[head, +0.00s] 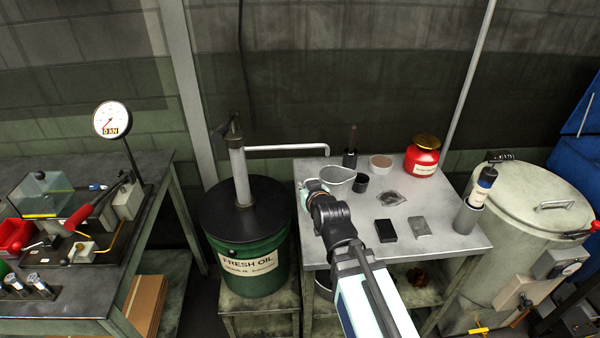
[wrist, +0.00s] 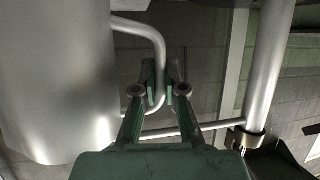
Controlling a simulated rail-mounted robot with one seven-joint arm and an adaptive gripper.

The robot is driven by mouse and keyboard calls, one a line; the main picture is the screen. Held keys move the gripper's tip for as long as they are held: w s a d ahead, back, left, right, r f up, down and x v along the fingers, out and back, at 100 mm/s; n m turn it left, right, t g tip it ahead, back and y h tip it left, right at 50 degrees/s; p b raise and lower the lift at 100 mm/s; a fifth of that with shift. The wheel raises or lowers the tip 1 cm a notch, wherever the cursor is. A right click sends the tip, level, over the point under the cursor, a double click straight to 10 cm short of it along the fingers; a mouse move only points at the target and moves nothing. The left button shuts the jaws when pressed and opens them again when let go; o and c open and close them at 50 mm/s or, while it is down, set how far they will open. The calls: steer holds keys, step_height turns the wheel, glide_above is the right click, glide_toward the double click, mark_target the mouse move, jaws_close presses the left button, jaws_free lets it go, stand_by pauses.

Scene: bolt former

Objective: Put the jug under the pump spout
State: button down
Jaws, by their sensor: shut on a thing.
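The grey metal jug (head: 338,176) is over the back left of the metal table, its open mouth facing up in the head view. My gripper (head: 311,186) is at its left side, shut on its curved handle (wrist: 161,62). In the wrist view the jug body (wrist: 58,85) fills the left side. The pump (head: 240,175) stands on the green oil drum (head: 252,262). Its spout pipe (head: 288,148) runs right and bends down by the jug's back rim. The wrist view also shows the pump tube (wrist: 268,65). I cannot tell whether the jug touches the table.
The metal table (head: 450,227) also carries a black cup (head: 361,183), a black block (head: 386,231), a red container (head: 421,158) and a dark cylinder holding a bottle (head: 466,217). A large lidded drum (head: 525,205) stands right. A bench with a gauge (head: 111,120) stands left.

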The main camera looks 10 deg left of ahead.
steer(key=shift+s+f+p+x, duration=0.1)
steer(key=shift+f+p+x, duration=0.05)
steer(key=shift+x, duration=1)
steer(key=shift+s+f+p+x, duration=0.1)
steer(key=shift+f+p+x, duration=0.1)
steer(key=shift+x, duration=0.95)
steer(key=shift+f+p+x, duration=0.1)
steer(key=shift+f+x, duration=0.05)
steer(key=shift+x, duration=1)
steer(key=shift+f, duration=0.2)
steer(key=c, duration=1.2)
jaws_free()
steer(key=shift+c, duration=0.2)
steer(key=shift+r, duration=0.1)
